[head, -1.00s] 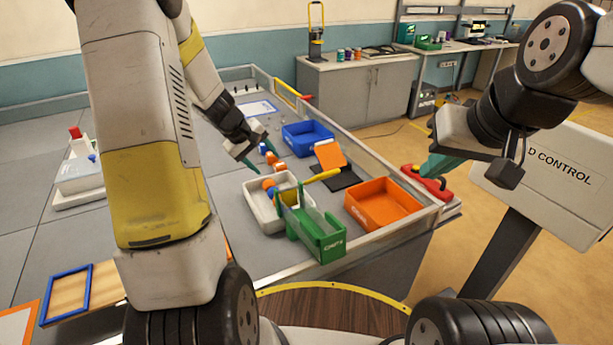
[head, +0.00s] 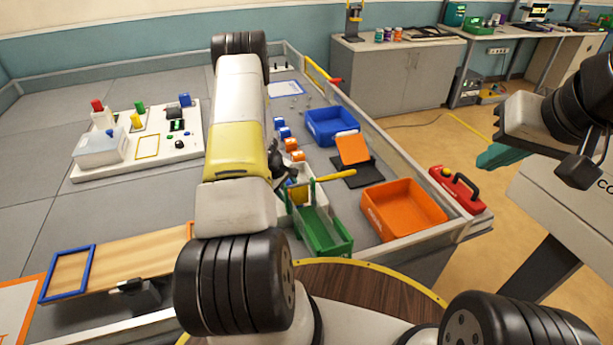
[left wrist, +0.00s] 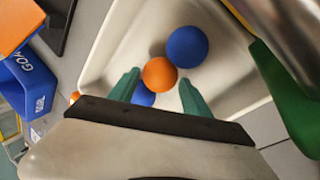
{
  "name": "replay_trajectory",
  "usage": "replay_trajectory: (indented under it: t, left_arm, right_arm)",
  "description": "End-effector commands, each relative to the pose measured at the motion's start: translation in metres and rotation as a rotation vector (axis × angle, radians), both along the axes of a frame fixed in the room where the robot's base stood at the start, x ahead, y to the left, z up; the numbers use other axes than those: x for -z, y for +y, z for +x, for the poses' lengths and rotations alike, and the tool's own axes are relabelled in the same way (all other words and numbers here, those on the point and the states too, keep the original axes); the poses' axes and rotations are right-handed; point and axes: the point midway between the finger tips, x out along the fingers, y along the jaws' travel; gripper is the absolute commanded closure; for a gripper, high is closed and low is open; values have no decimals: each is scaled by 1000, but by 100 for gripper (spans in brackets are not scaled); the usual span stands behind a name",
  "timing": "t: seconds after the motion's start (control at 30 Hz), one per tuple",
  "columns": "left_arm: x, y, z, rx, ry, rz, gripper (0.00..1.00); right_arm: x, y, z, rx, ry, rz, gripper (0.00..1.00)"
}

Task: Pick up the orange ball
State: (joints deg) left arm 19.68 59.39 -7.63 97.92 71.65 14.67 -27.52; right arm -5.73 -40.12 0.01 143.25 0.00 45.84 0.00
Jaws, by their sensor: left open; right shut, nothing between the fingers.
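The orange ball (left wrist: 159,74) lies in the white tray (left wrist: 108,50) in the left wrist view. A blue ball (left wrist: 187,47) lies at its upper right. A second blue ball (left wrist: 144,98) shows partly below it, cut off by my gripper. My left gripper (left wrist: 159,82) is open over the tray, with one fingertip on each side of the orange ball; contact cannot be told. My right gripper (head: 492,156) is shut and empty, off the table at the right.
A green bin (head: 323,236) stands close to my left gripper; its wall also shows in the left wrist view (left wrist: 286,95). An orange bin (head: 402,210), a blue bin (head: 333,126) and several small blocks stand nearby. A red toolbox (head: 457,190) sits at the table's right edge.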

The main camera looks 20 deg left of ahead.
Motion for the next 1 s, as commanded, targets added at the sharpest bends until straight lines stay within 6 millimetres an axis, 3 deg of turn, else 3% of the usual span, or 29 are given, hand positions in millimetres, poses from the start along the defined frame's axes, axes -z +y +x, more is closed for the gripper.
replay_trajectory:
  t: [0.13,0.4,0.43,0.67,0.87,1.0]
  left_arm:
    - [18,-3,6,0,0,0,44]
    - [21,-4,8,1,-1,0,44]
    - [21,-4,8,1,-1,0,45]
    - [21,-4,8,1,-1,0,88]
    - [20,-4,8,1,-1,0,88]
    - [8,-3,9,3,-4,2,88]
  right_arm:
    - [0,0,0,0,0,0,100]
    - [0,0,0,0,0,0,100]
    - [0,0,0,0,0,0,100]
    - [0,0,0,0,0,0,100]
    - [0,0,0,0,0,0,100]
    - [0,0,0,0,0,0,100]
